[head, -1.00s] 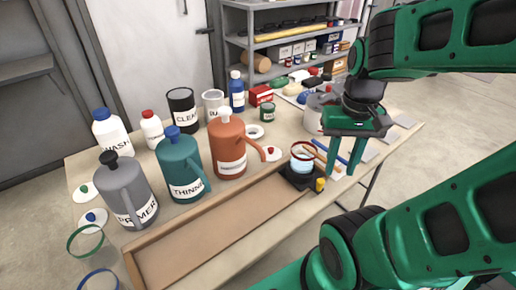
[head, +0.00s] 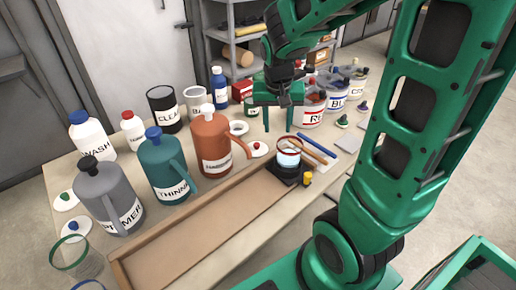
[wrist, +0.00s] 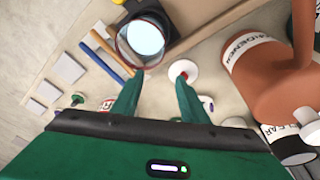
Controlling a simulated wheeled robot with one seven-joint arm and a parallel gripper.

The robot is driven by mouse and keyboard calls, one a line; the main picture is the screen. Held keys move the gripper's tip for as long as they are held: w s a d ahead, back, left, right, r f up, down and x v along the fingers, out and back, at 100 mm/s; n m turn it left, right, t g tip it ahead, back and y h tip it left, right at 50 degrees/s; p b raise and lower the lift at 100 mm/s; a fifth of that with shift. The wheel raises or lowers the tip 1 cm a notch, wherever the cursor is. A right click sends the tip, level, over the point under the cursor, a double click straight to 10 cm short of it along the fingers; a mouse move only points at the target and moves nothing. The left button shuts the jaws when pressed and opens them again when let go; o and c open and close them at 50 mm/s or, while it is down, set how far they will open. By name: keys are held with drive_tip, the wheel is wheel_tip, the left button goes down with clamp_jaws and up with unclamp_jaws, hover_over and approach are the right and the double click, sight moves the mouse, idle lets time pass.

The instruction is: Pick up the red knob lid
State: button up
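The red knob lid (head: 259,149) is a small white disc with a red knob. It lies flat on the table beside the orange jug's spout. In the wrist view the lid (wrist: 184,68) shows just beyond the tip of the right finger, which covers part of its near edge. My gripper (head: 277,126) is open, pointing down, above the table behind and to the right of the lid. In the wrist view the two fingers of my gripper (wrist: 158,88) are well apart with nothing held between them.
The orange jug (head: 212,148) stands close left of the lid. A black stand with a ring and a lit pale disc (head: 288,159) is to the right. Pens (head: 317,147) lie beyond it. Several labelled jars (head: 312,112) stand at the back right. A wooden tray (head: 205,235) fills the front.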

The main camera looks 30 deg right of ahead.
drive_tip(key=t, duration=0.1)
approach(256, 144)
drive_tip(key=shift+x, duration=4.2)
drive_tip(key=shift+w+d, duration=0.1)
drive_tip(key=shift+r, duration=0.1)
drive_tip(key=shift+c, duration=0.6)
clamp_jaws()
